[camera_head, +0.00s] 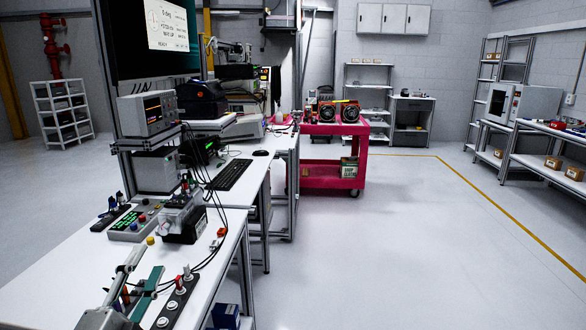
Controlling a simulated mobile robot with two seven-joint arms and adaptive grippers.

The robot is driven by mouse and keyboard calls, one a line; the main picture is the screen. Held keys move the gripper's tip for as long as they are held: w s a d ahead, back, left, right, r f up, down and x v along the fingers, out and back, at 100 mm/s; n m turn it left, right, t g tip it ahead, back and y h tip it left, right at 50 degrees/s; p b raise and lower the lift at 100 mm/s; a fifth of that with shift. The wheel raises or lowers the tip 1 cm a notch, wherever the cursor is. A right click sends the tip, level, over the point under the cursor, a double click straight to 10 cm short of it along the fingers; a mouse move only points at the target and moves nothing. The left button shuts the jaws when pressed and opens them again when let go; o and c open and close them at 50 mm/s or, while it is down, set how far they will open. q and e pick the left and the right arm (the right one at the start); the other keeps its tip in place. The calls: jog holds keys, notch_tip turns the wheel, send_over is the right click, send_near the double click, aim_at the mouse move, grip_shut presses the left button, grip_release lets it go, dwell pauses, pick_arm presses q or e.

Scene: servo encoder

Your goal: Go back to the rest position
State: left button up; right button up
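The task names no object, only my rest position. A grey part at the bottom left edge of the head view seems to be my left gripper (108,316). It is low over the near end of the white workbench (52,283), beside green parts and a dark strip with round buttons. Its fingers cannot be made out, so I cannot tell whether it is open or shut. I see nothing clearly held. My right gripper is not in view.
A control box (134,224), a metal device (182,219) and loose cables crowd the bench. A keyboard (232,174) lies farther back. A pink cart (332,181) stands beyond the benches. The floor (400,245) to the right is clear.

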pick_arm(q)
jog(key=s+a+f+n+g+y, duration=0.3)
jog(key=s+f, duration=0.1)
jog(key=f, duration=0.3)
jog(key=s+a+f+n+g+y, duration=0.3)
jog(key=a+f+n+g, duration=0.1)
jog(key=f, duration=0.4)
jog(key=s+f+n+g, duration=0.1)
jog(key=s+f+g, duration=0.6)
jog(key=s+f, duration=0.7)
jog(key=w+d+f+n+t+h, duration=0.1)
jog(key=d+f+n+t+h, duration=0.2)
jog(key=d+f+h, duration=0.4)
jog(key=d+f, duration=0.5)
jog(key=d, duration=0.3)
jog(key=shift+d+f+t+h, duration=0.3)
jog(key=shift+d+h, duration=0.05)
jog(key=shift+h, duration=0.05)
jog(key=shift+w, duration=0.1)
jog(key=c, duration=0.4)
jog(key=shift+o, duration=0.2)
jog(key=shift+w, duration=0.1)
